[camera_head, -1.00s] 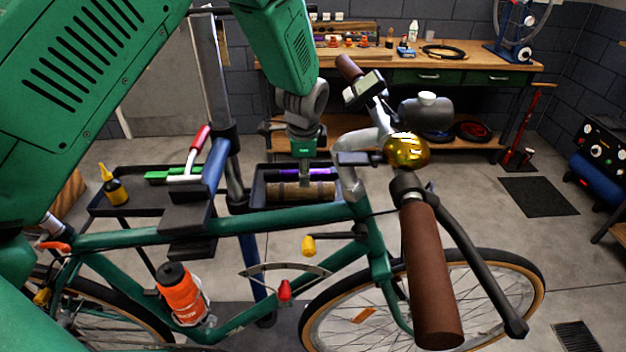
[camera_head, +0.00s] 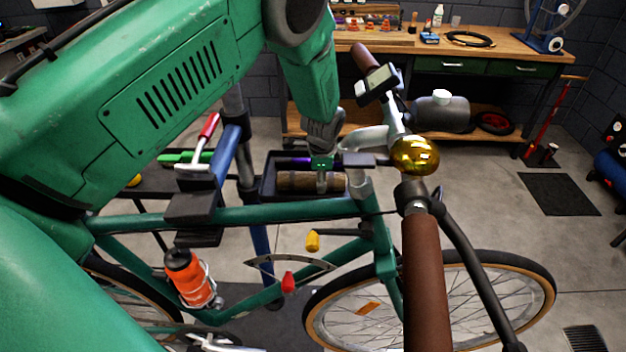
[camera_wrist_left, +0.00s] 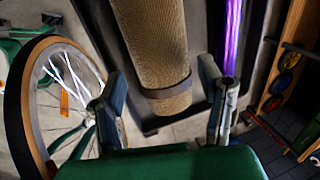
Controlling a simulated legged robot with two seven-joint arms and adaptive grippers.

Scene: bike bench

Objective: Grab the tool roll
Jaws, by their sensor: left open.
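The tool roll is a brown, rolled bundle (camera_head: 300,181) lying in a dark tray (camera_head: 266,190) behind the bike's top tube. In the left wrist view the roll (camera_wrist_left: 155,40) is tan woven cloth with a grey strap near its close end. My left gripper (camera_head: 322,184) points down at the right part of the roll. In the left wrist view its open fingers (camera_wrist_left: 166,100) stand apart, one on each side of the roll's close end, with gaps visible. My right gripper is not in view.
A purple tube (camera_wrist_left: 231,40) lies in the tray beside the roll, close to one finger. The green bike frame (camera_head: 270,213), brown handlebar grip (camera_head: 426,280) and brass bell (camera_head: 414,155) stand in front. A clamp stand (camera_head: 232,150) is left, a workbench (camera_head: 480,58) behind.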

